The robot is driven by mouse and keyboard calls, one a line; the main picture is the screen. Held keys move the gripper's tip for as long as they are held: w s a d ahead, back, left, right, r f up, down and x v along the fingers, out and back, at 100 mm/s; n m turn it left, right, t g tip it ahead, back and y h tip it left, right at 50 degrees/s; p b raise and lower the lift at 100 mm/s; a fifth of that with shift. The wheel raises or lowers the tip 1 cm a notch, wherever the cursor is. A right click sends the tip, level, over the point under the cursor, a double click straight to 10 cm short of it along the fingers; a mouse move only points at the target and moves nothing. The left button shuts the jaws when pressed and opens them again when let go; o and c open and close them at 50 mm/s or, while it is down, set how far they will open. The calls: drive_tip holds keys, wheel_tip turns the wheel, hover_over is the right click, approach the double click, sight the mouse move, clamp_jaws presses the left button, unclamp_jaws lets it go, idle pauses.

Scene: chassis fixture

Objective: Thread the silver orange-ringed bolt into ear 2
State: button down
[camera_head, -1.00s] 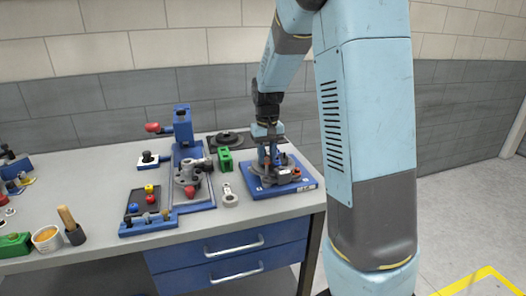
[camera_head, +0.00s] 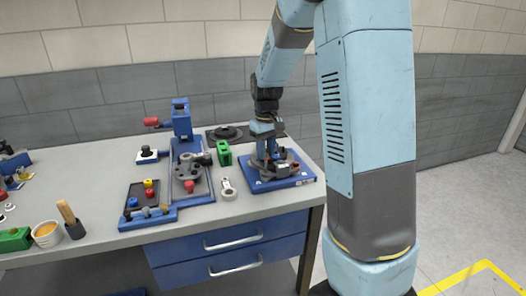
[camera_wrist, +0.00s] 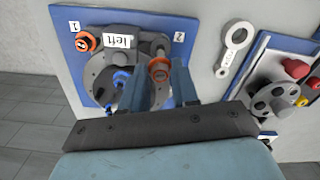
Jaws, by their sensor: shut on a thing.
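The blue fixture plate (camera_head: 300,181) stands at the right end of the bench, with a grey round chassis on it. In the wrist view the plate (camera_wrist: 66,20) carries labels 1, 2 and "left". My gripper (camera_wrist: 160,76) is shut on the silver orange-ringed bolt (camera_wrist: 159,69), whose ringed head shows between the blue fingers. The bolt is beside the label 2 corner, over or at grey ear 2 (camera_wrist: 160,44); I cannot tell whether its tip is in the hole. Another orange ring (camera_wrist: 86,42) sits by label 1. In the head view my gripper (camera_head: 267,150) hides the bolt.
A grey ring-ended part (camera_head: 229,190) lies left of the plate. A green block (camera_head: 224,153) and a blue fixture with a grey round part (camera_head: 189,172) stand farther left. A dark disc (camera_head: 224,133) lies behind. Bare bench shows in front of the plate.

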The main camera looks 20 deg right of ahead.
drive_tip(key=shift+n, duration=1.7)
drive_tip(key=shift+n, duration=1.8)
drive_tip(key=shift+n, duration=1.7)
